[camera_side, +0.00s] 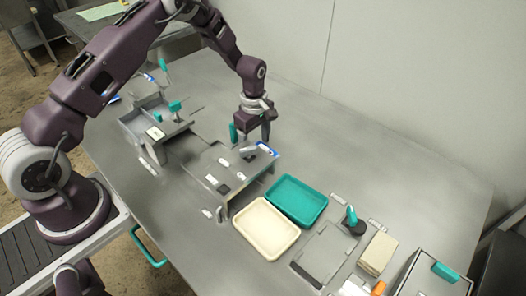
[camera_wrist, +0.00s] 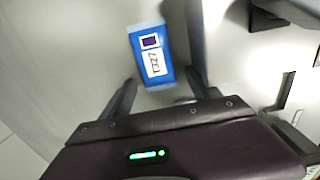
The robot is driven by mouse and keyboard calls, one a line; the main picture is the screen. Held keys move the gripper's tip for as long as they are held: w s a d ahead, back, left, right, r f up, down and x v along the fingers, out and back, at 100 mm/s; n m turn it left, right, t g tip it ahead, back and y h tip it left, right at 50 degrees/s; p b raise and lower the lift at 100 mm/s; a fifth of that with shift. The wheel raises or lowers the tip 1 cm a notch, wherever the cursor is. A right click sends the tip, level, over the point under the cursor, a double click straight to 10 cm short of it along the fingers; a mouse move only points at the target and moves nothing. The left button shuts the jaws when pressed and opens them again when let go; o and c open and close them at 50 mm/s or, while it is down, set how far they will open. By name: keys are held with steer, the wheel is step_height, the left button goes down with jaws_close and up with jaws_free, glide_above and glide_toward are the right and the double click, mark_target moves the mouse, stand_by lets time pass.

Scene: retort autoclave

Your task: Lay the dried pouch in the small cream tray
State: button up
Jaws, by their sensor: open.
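A blue pouch with a white label and a dark square (camera_wrist: 152,58) lies ahead of my open fingertips in the wrist view, roughly between their lines. In the side view a small blue-and-white item (camera_side: 267,149), apparently this pouch, shows just below my gripper (camera_side: 256,136), by the far right end of a grey fixture. My gripper is open and empty; it also shows in the wrist view (camera_wrist: 162,84). I cannot tell the exact gap between fingers and pouch. The small cream tray (camera_side: 266,229) stands on the table, nearer the camera, and looks empty.
A teal tray (camera_side: 297,200) sits right beside the cream tray. The grey fixture (camera_side: 212,163) lies left of my gripper. A flat grey stand with a teal handle (camera_side: 351,215) and a beige block (camera_side: 377,253) are at the right. The table behind is clear.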

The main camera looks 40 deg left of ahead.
steer(key=shift+r, duration=0.1)
jaws_close()
